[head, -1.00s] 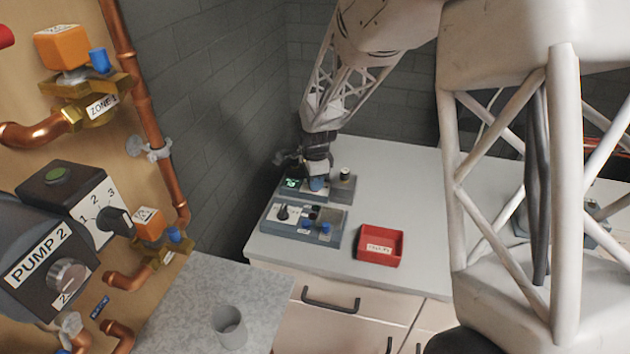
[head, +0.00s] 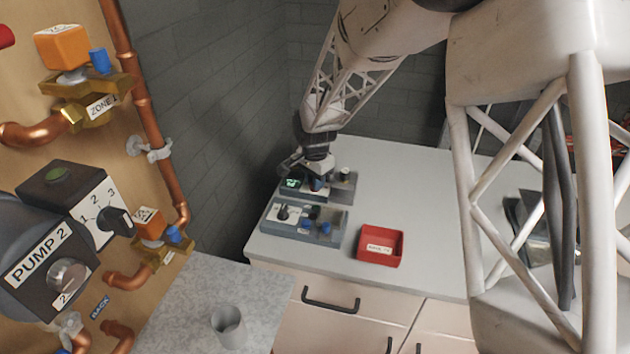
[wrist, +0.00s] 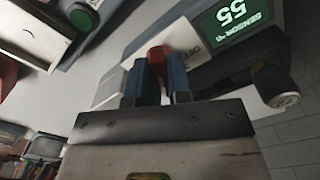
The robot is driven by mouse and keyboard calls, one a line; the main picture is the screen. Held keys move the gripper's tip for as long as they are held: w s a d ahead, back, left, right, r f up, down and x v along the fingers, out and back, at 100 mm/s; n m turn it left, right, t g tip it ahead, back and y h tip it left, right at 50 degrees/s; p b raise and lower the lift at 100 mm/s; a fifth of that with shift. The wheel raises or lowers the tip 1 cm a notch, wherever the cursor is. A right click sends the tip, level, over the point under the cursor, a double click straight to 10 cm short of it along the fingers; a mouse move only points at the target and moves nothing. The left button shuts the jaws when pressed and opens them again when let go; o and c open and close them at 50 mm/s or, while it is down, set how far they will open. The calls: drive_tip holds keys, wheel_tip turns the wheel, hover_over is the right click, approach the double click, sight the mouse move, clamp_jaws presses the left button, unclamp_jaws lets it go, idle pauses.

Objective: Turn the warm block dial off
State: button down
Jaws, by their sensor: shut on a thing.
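The warm block unit is a grey-blue box with a green lit display (head: 291,183) at the back left of the counter. In the wrist view its display (wrist: 230,22) reads 55 and appears upside down, beside a white label plate (wrist: 183,38). My gripper (head: 316,186) is down at this unit, right of the display. In the wrist view my gripper's blue fingers (wrist: 159,78) are closed around a red dial (wrist: 157,54), whose top shows between them. The fingers hide most of the dial and its pointer.
A second unit with a black knob (head: 283,212) and blue knobs (head: 325,228) stands in front. A red tray (head: 366,257) lies to its right. A dark knob (wrist: 275,85) is near the display.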

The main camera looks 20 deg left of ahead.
drive_tip(key=n, duration=0.4)
drive_tip(key=shift+n, duration=0.3)
drive_tip(key=n, duration=1.3)
idle(0.3)
drive_tip(key=c, duration=1.1)
unclamp_jaws()
drive_tip(key=shift+o, duration=0.2)
